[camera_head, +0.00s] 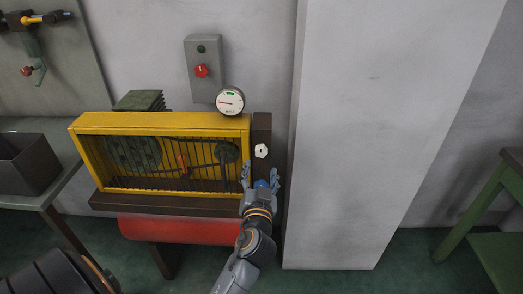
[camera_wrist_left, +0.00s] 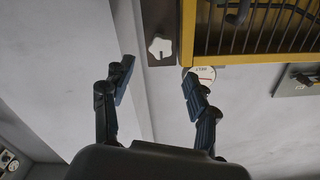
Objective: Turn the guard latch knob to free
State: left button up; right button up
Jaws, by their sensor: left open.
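The guard latch knob (camera_head: 261,151) is a small white lobed knob on a dark upright plate (camera_head: 262,127) at the right end of the yellow guard (camera_head: 160,122). A dark mark shows on its face. It also shows in the left wrist view (camera_wrist_left: 160,48), beyond and between the fingertips. My left gripper (camera_head: 261,176) is open and empty, just below the knob in the head view. Its spread fingers also show in the left wrist view (camera_wrist_left: 157,75). They appear apart from the knob. My right gripper is in neither view.
A round gauge (camera_head: 230,101) sits above the guard's right end. A grey control box (camera_head: 203,70) with a red knob hangs on the wall. A pale pillar (camera_head: 360,140) stands close on the right. A red drum-like part (camera_head: 175,228) lies below the guard.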

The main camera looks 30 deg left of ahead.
aim_at(261, 152)
pick_arm(q)
jog(key=p+x, duration=0.1)
jog(key=x, duration=0.7)
jog(key=shift+w+p, duration=0.2)
jog(key=shift+p, duration=0.1)
jog(key=c, duration=1.2)
